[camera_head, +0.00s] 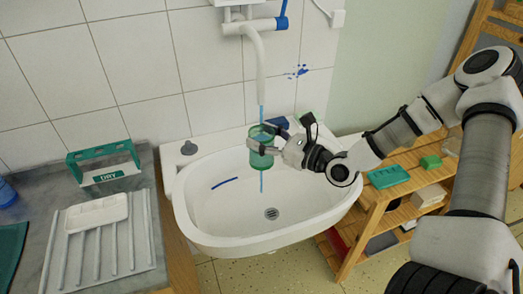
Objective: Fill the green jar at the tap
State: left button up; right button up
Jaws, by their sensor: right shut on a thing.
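The green jar (261,159) is see-through green and stands roughly upright over the white sink basin. My right gripper (268,141) is shut on the green jar and holds it below the spout of the tap (258,65). A thin blue stream of water (261,114) runs from the spout down to the jar, and a blue streak also shows below the jar. The tap's blue lever (282,10) points up. How full the jar is cannot be told. My left gripper is not in view.
The white sink (210,225) has a drain and a blue mark inside. Left is a grey counter with a green DRY holder (104,163), a ribbed drainboard (142,262) and a white tray (96,213). Right is a wooden shelf (355,222) with green items, below my right arm.

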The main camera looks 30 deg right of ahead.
aim_at(263, 156)
jog(key=shift+s+a, duration=0.65)
jog(key=shift+s, duration=0.3)
jog(key=shift+s+a, duration=0.6)
jog(key=shift+s, duration=0.4)
jog(key=shift+s+a, duration=0.65)
jog(key=shift+s, duration=0.3)
